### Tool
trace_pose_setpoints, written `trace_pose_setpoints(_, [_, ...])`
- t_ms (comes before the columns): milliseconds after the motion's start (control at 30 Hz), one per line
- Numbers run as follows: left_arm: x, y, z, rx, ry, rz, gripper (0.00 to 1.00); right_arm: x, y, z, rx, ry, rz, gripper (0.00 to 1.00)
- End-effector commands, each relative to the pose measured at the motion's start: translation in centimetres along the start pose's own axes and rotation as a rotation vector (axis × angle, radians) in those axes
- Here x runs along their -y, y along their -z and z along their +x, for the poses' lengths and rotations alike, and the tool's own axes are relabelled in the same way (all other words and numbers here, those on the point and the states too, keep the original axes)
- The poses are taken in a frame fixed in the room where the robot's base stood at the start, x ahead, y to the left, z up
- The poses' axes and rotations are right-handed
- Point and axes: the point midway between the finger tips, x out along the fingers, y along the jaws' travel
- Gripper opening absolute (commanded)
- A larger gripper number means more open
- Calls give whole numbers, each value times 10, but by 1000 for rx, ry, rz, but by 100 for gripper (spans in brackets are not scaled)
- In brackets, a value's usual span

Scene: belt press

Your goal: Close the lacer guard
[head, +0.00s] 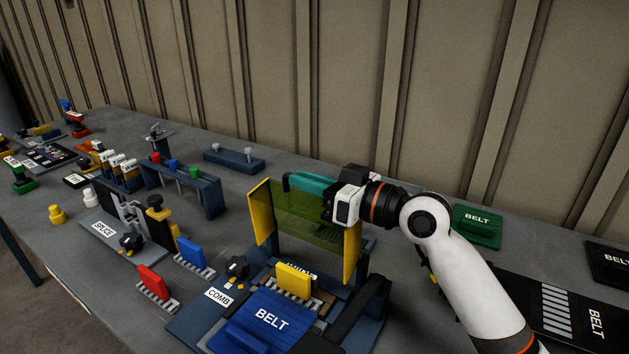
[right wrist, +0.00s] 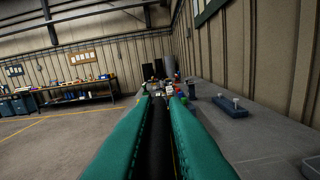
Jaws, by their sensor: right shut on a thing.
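The lacer guard (head: 300,226) is a see-through yellow-green panel with solid yellow end plates. It stands raised and upright over the back of the dark blue lacer in the head view. My right gripper (head: 289,183) has teal fingers lying along the guard's top edge, and it is shut on the guard there. In the right wrist view the teal fingers (right wrist: 158,92) run on both sides of a dark bar. A yellow comb block (head: 293,279) and a blue belt piece labelled BELT (head: 268,320) are at the lacer's front, below the guard. My left gripper is not in view.
Left of the lacer are a blue comb block (head: 191,251), a red comb block (head: 150,281) and a splice stand (head: 104,229). A blue rack (head: 181,186) stands behind them. A green belt block (head: 477,226) lies at the right, near the wall.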

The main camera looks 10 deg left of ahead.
Motion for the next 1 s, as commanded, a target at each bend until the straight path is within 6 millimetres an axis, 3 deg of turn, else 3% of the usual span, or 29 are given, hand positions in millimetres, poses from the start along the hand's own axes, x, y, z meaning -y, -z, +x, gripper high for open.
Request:
trace_pose_setpoints(467, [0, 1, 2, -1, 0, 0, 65, -3, 2, 0, -3, 0, -16, 0])
trace_pose_setpoints(500, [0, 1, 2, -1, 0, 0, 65, -3, 3, 0, -3, 0, -16, 14])
trace_pose_setpoints(633, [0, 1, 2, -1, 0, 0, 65, -3, 2, 0, -3, 0, -17, 33])
trace_pose_setpoints(1000, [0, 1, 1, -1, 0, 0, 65, -3, 1, 0, -1, 0, -18, 33])
